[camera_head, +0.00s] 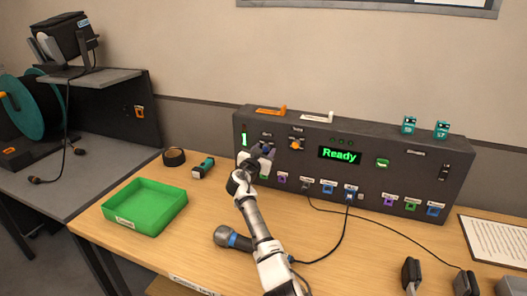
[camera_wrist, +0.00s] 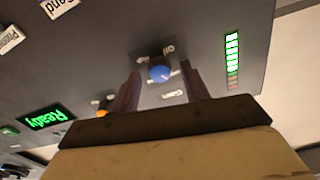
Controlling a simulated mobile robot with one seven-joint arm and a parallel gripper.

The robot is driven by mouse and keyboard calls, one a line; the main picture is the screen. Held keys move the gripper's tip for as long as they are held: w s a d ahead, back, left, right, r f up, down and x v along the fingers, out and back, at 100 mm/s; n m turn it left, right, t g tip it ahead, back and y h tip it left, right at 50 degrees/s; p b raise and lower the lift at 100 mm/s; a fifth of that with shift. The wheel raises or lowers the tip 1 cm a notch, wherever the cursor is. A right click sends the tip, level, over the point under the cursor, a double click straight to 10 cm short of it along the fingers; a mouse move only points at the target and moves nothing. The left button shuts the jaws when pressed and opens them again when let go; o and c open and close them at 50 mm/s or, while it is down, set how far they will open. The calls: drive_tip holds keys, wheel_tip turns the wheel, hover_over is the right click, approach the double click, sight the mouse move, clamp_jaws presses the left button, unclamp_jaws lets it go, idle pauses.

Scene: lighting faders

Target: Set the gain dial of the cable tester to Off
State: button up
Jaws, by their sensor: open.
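The cable tester (camera_head: 340,165) is a long dark box at the back of the table, with a green "Ready" display (camera_head: 340,155). In the wrist view its gain dial (camera_wrist: 160,72) is a round blue knob on the dark panel, with small white labels around it. Its pointer setting is too small to read. My gripper (camera_head: 258,163) is at the left part of the panel in the head view and hides the dial there. In the wrist view the open fingers of my gripper (camera_wrist: 161,76) stand on either side of the dial, with gaps showing.
An orange knob (camera_head: 296,145) is right of my gripper. A green tray (camera_head: 145,207), a tape roll (camera_head: 173,157) and a dark grey handheld object (camera_head: 228,237) lie on the table.

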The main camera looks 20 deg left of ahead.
drive_tip(key=shift+c, duration=0.3)
drive_tip(key=c, duration=0.9)
drive_tip(key=shift+c, duration=0.2)
drive_tip(key=shift+f+n+b, duration=0.1)
drive_tip(key=shift+n+b, duration=0.2)
drive_tip(key=shift+b, duration=0.05)
